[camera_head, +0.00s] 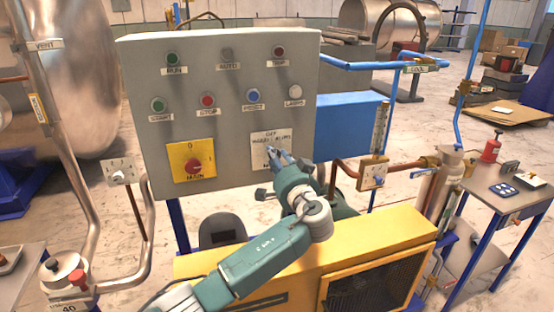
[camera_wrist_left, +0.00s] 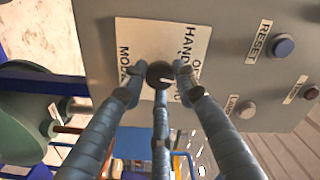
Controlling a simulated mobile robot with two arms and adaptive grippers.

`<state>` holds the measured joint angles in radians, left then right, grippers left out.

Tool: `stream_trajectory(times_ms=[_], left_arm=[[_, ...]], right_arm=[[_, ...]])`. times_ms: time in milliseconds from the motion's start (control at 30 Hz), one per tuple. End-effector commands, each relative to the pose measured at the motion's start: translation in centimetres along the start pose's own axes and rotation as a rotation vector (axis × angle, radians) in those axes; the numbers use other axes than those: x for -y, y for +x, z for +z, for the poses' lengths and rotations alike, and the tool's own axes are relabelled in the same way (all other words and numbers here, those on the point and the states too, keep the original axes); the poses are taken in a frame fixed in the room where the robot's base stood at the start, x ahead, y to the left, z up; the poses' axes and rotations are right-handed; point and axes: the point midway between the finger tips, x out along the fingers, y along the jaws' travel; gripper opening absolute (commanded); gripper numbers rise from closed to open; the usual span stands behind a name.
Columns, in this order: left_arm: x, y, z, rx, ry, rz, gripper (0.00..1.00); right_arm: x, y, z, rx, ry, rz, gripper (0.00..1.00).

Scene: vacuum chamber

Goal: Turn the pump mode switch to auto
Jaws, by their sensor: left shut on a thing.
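The pump mode switch is a round black knob (camera_wrist_left: 158,72) with a small pale mark on a white plate (camera_head: 283,138). In the left wrist view the plate (camera_wrist_left: 146,36) reads OFF, HAND and MODE, and a finger partly covers the AUTO lettering. My left gripper (camera_head: 273,152) is at the panel and its fingers (camera_wrist_left: 158,80) are shut around the knob. In the head view the gripper hides the knob. I cannot tell exactly which position its mark points to. My right gripper is not in view.
The grey control panel (camera_head: 225,130) also carries a red main switch (camera_head: 194,166), several push buttons such as the blue RESET (camera_head: 253,96), and an unlit-looking AUTO lamp (camera_head: 227,53). A yellow housing (camera_head: 390,245) stands below. A blue box (camera_head: 350,125) is to the right.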

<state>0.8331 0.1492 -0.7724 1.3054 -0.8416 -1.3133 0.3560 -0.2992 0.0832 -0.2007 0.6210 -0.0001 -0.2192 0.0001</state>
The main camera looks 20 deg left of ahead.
Motion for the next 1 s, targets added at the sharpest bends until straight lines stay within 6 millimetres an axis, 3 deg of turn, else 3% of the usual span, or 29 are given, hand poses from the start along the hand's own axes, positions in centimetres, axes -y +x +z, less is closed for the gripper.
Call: stream_trajectory(times_ms=[600,1000], left_arm=[[-0.2,-0.1,0.1,0.001,0.495,0.006,0.03],[-0.4,-0.1,0.2,0.002,0.643,0.008,0.03]], right_arm=[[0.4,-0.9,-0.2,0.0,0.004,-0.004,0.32],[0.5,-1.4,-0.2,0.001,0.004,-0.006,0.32]])
